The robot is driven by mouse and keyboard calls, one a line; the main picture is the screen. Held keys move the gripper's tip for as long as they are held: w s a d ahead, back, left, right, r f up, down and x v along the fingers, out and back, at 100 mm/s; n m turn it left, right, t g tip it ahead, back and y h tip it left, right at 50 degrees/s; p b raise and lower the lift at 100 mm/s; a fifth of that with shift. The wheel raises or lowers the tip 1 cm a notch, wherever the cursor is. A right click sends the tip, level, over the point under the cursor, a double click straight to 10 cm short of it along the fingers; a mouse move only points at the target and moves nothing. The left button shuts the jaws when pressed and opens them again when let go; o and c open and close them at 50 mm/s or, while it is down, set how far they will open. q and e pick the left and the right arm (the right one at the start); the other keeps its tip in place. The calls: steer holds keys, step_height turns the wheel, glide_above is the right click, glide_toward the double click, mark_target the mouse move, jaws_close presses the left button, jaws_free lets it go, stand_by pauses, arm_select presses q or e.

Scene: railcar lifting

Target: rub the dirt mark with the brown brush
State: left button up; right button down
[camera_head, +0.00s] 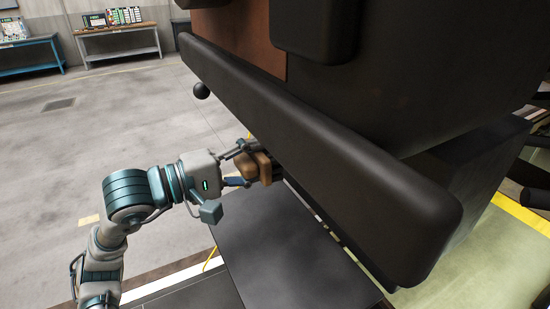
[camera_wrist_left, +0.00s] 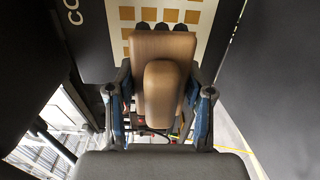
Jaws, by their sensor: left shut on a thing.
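The brown brush (camera_head: 259,167) is held in my left gripper (camera_head: 250,168), under the long dark beam in the head view. In the left wrist view the brush (camera_wrist_left: 163,88) fills the middle, between the two fingers of my left gripper (camera_wrist_left: 162,104), which is shut on it. A light panel with several tan squares (camera_wrist_left: 193,17) lies beyond the brush in that view. I cannot make out a dirt mark; the brush hides part of what is behind it. My right gripper is not in view.
The thick dark beam (camera_head: 330,165) runs diagonally just above and right of my left gripper. A dark flat surface (camera_head: 285,245) lies below it. Two benches, one blue (camera_head: 30,55) and one grey (camera_head: 118,43), stand far off. The floor at left is mostly clear.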

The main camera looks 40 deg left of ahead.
mark_target(238, 167)
arm_select(q)
steer(key=shift+s+a, duration=0.1)
steer(key=shift+s, duration=0.25)
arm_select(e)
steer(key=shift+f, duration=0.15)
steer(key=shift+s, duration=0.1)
arm_select(q)
steer(key=shift+b+v, duration=0.65)
steer(key=shift+v, duration=0.4)
steer(key=shift+s+a, duration=0.2)
steer(key=shift+s, duration=0.2)
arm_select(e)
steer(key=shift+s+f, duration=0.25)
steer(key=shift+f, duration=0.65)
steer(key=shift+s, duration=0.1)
